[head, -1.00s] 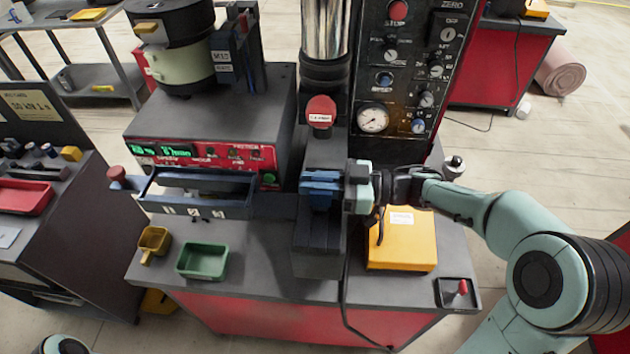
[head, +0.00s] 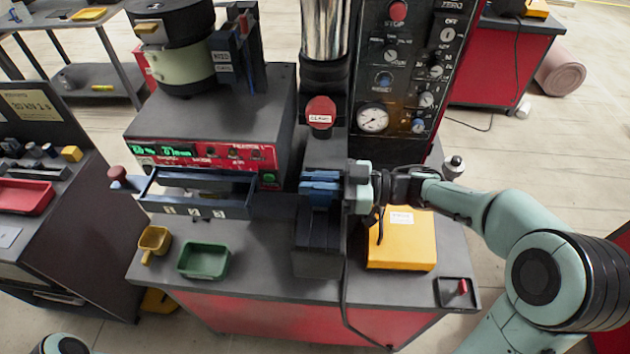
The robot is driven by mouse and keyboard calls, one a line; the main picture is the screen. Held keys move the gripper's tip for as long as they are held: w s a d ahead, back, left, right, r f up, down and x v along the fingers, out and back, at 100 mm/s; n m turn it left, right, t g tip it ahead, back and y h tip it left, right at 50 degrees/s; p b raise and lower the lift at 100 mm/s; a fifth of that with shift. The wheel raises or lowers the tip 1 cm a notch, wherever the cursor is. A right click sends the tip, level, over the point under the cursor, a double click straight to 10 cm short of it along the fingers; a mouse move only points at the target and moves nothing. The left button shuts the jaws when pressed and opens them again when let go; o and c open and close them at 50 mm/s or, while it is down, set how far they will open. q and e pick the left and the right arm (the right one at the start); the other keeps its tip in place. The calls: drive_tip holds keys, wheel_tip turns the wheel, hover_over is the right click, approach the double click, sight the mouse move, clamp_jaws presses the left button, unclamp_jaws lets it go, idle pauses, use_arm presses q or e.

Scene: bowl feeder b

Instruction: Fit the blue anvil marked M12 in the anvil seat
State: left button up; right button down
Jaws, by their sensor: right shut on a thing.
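A blue block (head: 319,189), which looks like the anvil, is at the front of the dark press column, under the red round cap. No M12 marking can be read on it. My right gripper (head: 345,187) comes in from the right and is shut on the blue block. The block is over or at the top of the dark block (head: 318,240) below the press; the seat itself is hidden, so I cannot tell whether the block touches it. My left gripper is out of view.
A red-capped part (head: 320,112) sits just above the block. A yellow box (head: 402,240) lies below my right wrist. A green tray (head: 203,260) and a small yellow scoop (head: 154,242) lie at left. A blue-grey drawer (head: 194,203) sticks out from the feeder. A dark cable hangs down the bench front.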

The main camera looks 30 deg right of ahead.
sight(315, 196)
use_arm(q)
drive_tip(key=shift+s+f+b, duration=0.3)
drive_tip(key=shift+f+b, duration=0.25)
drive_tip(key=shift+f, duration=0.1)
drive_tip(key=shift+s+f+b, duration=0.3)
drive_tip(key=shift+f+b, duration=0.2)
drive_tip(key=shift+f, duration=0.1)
use_arm(e)
drive_tip(key=shift+f, duration=1.6)
drive_tip(key=c, duration=1.1)
unclamp_jaws()
drive_tip(key=shift+o, duration=0.2)
drive_tip(key=shift+f, duration=0.2)
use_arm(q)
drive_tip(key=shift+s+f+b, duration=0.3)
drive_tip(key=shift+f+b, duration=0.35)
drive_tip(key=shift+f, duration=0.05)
use_arm(e)
drive_tip(key=v, duration=1.3)
drive_tip(key=shift+s+d+r, duration=0.15)
drive_tip(key=shift+d, duration=0.05)
